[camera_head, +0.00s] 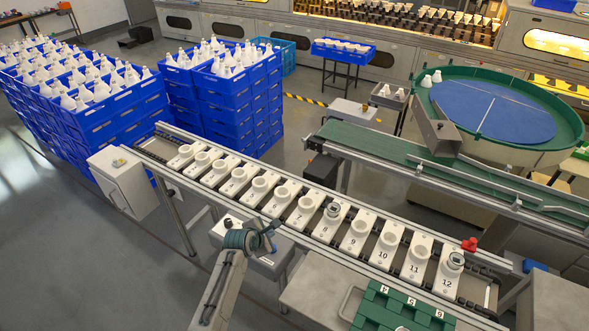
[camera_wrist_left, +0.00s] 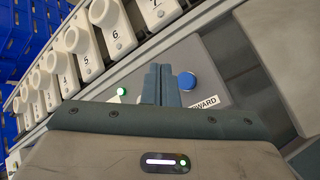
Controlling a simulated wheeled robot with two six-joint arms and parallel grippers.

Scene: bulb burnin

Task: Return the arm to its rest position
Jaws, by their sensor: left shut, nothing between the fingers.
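My left gripper (camera_head: 271,232) is at the lower middle of the head view, its arm coming up from the bottom edge. Its two dark fingers are together and empty; they also show in the left wrist view (camera_wrist_left: 161,84). It is over a grey control box (camera_head: 281,264) beside the conveyor. In the wrist view a blue button (camera_wrist_left: 187,81) is just right of the fingers and a green-lit button (camera_wrist_left: 121,91) is to their left. A label, partly hidden, ends in "WARD". I cannot tell whether the fingers touch the box. My right gripper is not in view.
A conveyor (camera_head: 214,196) with numbered white socket blocks runs diagonally close behind the gripper. Blue crates (camera_head: 228,98) of bulbs stand at the back left. A green tray (camera_head: 385,309) lies at lower right. The floor (camera_head: 110,270) at lower left is clear.

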